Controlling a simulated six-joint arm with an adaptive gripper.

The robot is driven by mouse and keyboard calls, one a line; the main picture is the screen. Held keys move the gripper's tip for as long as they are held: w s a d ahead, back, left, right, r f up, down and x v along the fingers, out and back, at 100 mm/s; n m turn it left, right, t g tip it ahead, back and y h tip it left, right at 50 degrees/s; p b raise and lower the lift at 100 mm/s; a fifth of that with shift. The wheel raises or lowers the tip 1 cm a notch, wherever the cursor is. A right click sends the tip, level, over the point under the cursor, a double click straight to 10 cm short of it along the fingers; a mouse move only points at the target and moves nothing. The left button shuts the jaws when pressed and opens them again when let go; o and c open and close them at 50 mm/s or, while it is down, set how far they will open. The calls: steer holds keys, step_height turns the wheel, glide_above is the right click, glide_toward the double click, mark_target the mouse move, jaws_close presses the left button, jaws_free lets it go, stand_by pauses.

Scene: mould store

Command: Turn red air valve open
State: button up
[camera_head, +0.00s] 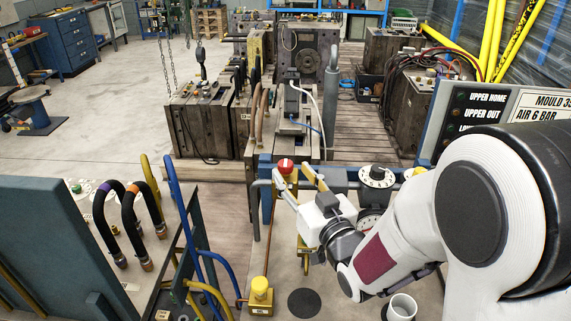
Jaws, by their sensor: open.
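The red air valve (286,165) shows as a small round red knob at the middle of the view, at the left end of a grey pipe. My gripper (292,172) reaches in from the lower right. Its two yellowish fingers are spread apart, with their tips close around or just in front of the red knob. I cannot tell whether they touch it. The lower part of the valve is hidden behind the fingers, and its turned position cannot be read.
A black dial (377,176) and a gauge (370,221) are right of my gripper. A yellow-capped post (260,291) stands below. A panel with curved hoses (120,235) is at left, a sign board (500,110) at right.

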mark_target(289, 169)
steer(key=shift+x, duration=2.45)
steer(key=c, duration=1.2)
